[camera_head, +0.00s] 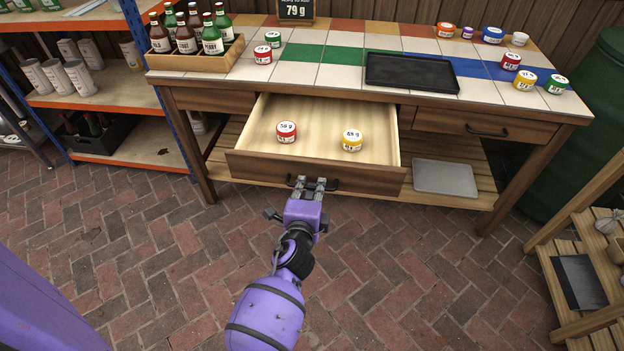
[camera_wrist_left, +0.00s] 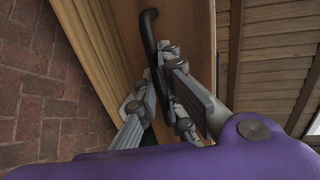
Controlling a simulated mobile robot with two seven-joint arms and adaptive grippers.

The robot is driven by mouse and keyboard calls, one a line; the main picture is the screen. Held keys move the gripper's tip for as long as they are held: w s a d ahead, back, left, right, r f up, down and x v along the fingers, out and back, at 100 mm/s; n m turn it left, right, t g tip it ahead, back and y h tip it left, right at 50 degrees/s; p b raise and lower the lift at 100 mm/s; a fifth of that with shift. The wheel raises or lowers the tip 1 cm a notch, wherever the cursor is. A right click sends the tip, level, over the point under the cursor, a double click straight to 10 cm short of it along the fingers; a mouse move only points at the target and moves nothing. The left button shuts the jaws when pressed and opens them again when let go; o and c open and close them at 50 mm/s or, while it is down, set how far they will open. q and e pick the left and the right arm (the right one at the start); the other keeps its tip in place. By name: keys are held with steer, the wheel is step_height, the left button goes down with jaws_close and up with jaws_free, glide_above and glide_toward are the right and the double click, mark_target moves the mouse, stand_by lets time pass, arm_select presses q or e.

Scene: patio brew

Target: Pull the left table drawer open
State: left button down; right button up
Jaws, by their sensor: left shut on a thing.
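The left table drawer (camera_head: 316,171) stands pulled well out of the table, its inside bare wood. Inside it lie a red-sided jar marked 50 g (camera_head: 286,133) and a yellow-sided jar (camera_head: 352,140). My left gripper (camera_head: 312,184) is at the drawer's front, shut on its dark handle (camera_head: 331,185). In the left wrist view the handle (camera_wrist_left: 149,32) runs between the gripper's fingers (camera_wrist_left: 166,108), against the wooden drawer front (camera_wrist_left: 187,25). My right gripper is not in view.
The tiled tabletop holds a bottle crate (camera_head: 197,59), a black tray (camera_head: 411,72) and several small jars. The right drawer (camera_head: 485,124) is shut. A shelf rack (camera_head: 110,98) stands at left, a wooden rack (camera_head: 590,255) at right. The brick floor in front is clear.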

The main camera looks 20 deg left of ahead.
arm_select(q)
steer(key=shift+s+d, duration=0.15)
steer(key=shift+s, duration=0.25)
steer(key=c, duration=2.2)
jaws_free()
steer(key=shift+o, duration=0.2)
steer(key=v, duration=0.7)
steer(key=shift+s, duration=0.25)
